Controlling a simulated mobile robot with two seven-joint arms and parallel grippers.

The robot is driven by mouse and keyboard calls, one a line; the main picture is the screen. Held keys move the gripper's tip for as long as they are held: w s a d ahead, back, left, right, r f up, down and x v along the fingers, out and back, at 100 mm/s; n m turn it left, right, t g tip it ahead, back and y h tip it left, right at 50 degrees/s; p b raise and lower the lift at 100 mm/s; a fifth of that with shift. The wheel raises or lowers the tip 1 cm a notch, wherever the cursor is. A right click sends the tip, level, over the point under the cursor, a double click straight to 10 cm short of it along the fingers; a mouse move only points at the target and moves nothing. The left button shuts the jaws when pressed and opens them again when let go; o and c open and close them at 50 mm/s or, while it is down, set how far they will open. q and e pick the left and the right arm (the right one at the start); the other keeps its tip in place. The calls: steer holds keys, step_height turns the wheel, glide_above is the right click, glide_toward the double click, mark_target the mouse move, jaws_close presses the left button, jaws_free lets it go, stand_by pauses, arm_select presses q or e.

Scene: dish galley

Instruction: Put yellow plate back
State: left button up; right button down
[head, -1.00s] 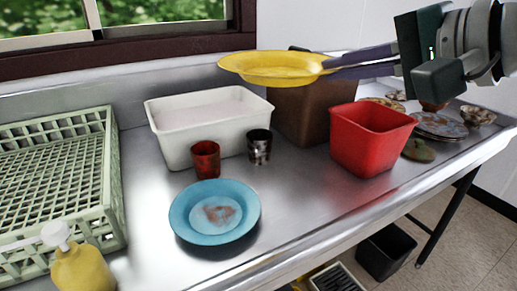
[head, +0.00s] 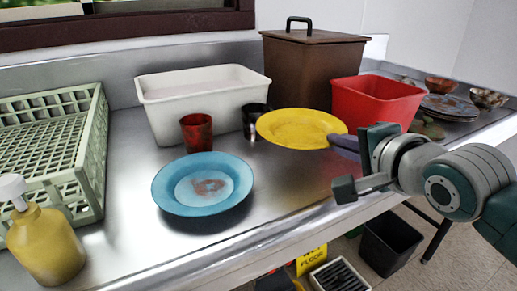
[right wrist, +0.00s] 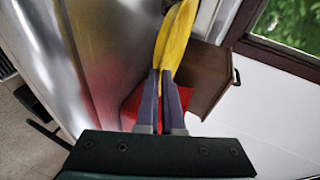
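The yellow plate (head: 298,127) is held by its right edge in my right gripper (head: 340,142), roughly level. In the head view it shows in front of the brown bin and the red tub, beyond the blue plate. In the right wrist view the yellow plate (right wrist: 172,45) is edge-on between the purple fingers of my right gripper (right wrist: 164,82), which are closed on its rim. I cannot tell its exact height over the counter. My left gripper is not in view.
A blue plate (head: 202,185) with a brown stain lies on the steel counter. Behind stand a red cup (head: 196,133), a dark cup (head: 255,120), a white tub (head: 200,92), a brown lidded bin (head: 312,70) and a red tub (head: 372,98). A green rack (head: 88,160) and a yellow bottle (head: 46,245) are left.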

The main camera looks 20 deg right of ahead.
steer(key=shift+f+b, duration=0.8)
steer(key=shift+f, duration=1.9)
steer(key=shift+f, duration=0.2)
steer(key=c, duration=1.3)
jaws_free()
